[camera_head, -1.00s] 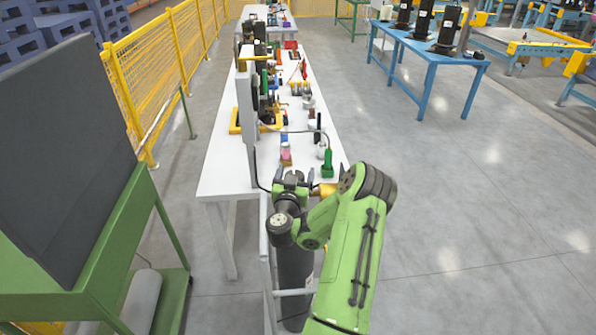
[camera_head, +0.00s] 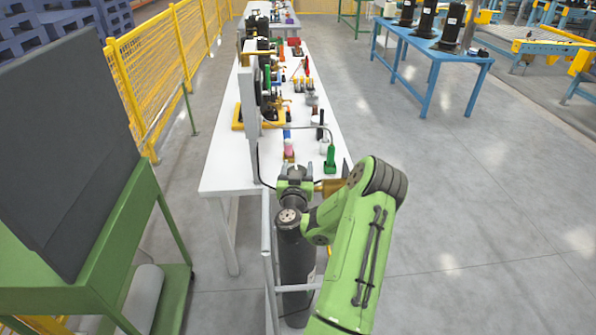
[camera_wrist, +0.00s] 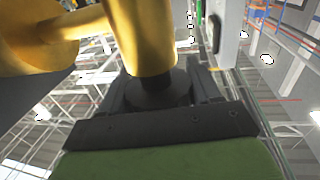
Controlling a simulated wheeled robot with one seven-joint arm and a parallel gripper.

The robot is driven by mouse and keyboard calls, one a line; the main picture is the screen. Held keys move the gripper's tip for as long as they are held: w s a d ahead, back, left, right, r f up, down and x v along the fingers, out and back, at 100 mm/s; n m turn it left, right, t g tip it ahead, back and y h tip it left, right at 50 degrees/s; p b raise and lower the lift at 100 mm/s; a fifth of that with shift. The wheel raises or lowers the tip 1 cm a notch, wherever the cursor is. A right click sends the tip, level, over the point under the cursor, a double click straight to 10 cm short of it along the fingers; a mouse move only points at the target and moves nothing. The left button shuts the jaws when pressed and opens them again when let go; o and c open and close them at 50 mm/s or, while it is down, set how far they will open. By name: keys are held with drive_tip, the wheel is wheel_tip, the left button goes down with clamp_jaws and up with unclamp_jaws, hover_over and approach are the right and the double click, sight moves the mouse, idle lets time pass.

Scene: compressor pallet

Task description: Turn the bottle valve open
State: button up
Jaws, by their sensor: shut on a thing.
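The brass-yellow valve body (camera_wrist: 145,35) fills the top of the wrist view, with a side branch going left. Below it is a dark round knob (camera_wrist: 165,88). My gripper (camera_wrist: 160,92) is shut on this knob, one dark jaw on each side. In the head view my gripper (camera_head: 296,172) is at the near end of the white table, above the dark gas bottle (camera_head: 295,265). A brass piece (camera_head: 328,187) shows just right of it. My arm hides part of the bottle's top. How far the knob is turned cannot be told.
The white table (camera_head: 222,178) runs away behind the bottle, with tools and fittings on it. A pale rail frame (camera_head: 268,250) stands beside the bottle. A green stand with a dark panel (camera_head: 75,150) is at left. The floor at right is clear up to a blue table (camera_head: 460,62).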

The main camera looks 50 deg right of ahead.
drive_tip(key=shift+n+t+y+b, duration=0.5)
drive_tip(key=shift+n+t+b, duration=0.2)
drive_tip(key=shift+b, duration=0.25)
drive_tip(key=shift+w+a+t+b, duration=0.1)
drive_tip(key=shift+w+t+b, duration=0.05)
drive_tip(key=shift+t+b, duration=0.15)
drive_tip(key=shift+f+n+t+y+b, duration=0.1)
drive_tip(key=shift+n+t+y+b, duration=0.3)
drive_tip(key=shift+b, duration=0.4)
drive_tip(key=shift+y+b, duration=0.3)
drive_tip(key=shift+b, duration=0.2)
drive_tip(key=shift+f+n+t+y+b, duration=0.1)
drive_tip(key=shift+n+t+y+b, duration=0.25)
drive_tip(key=shift+b, duration=0.25)
drive_tip(key=n+t+y+b, duration=0.1)
drive_tip(key=b, duration=0.3)
drive_tip(key=shift+a+n+t+y, duration=0.1)
drive_tip(key=shift+n+t+y, duration=0.25)
drive_tip(key=shift+w+a+r+y+b, duration=0.1)
drive_tip(key=shift+r+y+b, duration=0.2)
drive_tip(key=shift+b, duration=0.2)
